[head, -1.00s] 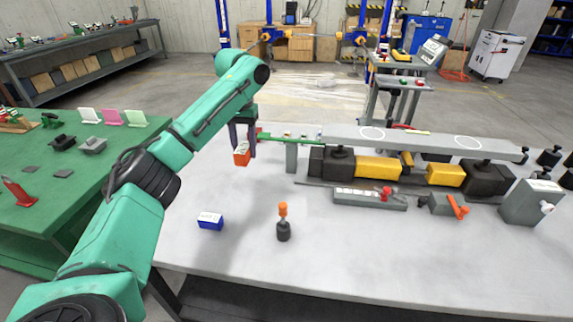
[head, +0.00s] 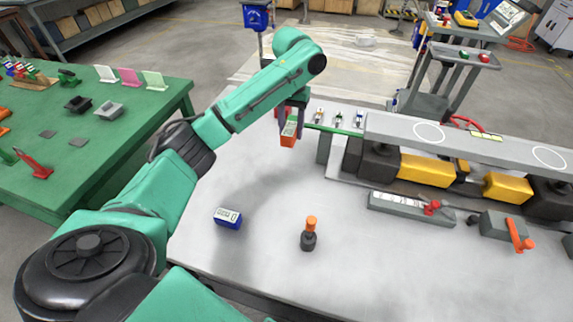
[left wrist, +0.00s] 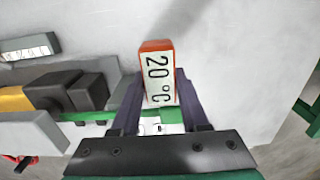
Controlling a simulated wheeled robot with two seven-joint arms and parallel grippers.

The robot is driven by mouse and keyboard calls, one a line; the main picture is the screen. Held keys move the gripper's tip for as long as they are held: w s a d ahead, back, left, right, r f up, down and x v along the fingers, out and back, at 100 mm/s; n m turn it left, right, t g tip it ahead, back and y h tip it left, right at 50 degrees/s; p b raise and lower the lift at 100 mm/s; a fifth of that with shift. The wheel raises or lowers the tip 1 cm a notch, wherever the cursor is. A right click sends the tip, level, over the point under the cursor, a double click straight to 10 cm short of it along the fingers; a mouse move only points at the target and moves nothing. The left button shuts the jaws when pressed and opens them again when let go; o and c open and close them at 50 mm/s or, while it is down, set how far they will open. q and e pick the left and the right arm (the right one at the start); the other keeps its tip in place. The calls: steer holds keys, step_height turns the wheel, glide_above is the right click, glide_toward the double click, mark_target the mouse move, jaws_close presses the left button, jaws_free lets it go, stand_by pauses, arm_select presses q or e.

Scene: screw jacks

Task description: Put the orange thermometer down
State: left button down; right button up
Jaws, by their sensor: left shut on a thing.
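The orange thermometer (head: 289,133) is a small orange block with a white face. It is held between the fingers of my left gripper (head: 291,122), above the back left part of the grey table (head: 270,190). In the left wrist view the thermometer (left wrist: 158,75) shows its white face with "20 °C", between the two dark fingers of the gripper (left wrist: 159,95). Pale table surface shows beyond it. My right gripper is not in view.
A blue block with a display (head: 228,218) and a dark weight with an orange top (head: 309,236) stand on the front table. A green strip (head: 335,128) is beside the gripper. A long grey beam (head: 460,145) over black and yellow blocks fills the right.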

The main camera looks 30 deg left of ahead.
mark_target(295, 140)
arm_select(q)
steer(key=f, duration=0.1)
steer(key=d+f, duration=0.1)
steer(key=f, duration=0.1)
steer(key=shift+s+d, duration=0.2)
steer(key=shift+d, duration=0.05)
steer(key=f, duration=0.3)
steer(key=a+f+p, duration=0.1)
steer(key=f, duration=0.3)
steer(key=shift+a+f, duration=0.1)
steer(key=shift+a, duration=0.1)
step_height(295, 140, down, 5)
steer(key=shift+d+r, duration=0.1)
steer(key=shift+d, duration=0.05)
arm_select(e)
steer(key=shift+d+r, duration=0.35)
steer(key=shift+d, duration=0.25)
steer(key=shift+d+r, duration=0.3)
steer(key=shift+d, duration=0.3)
arm_select(q)
steer(key=shift+f, duration=0.25)
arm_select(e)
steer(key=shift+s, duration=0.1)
arm_select(q)
steer(key=shift+c, duration=2)
jaws_free()
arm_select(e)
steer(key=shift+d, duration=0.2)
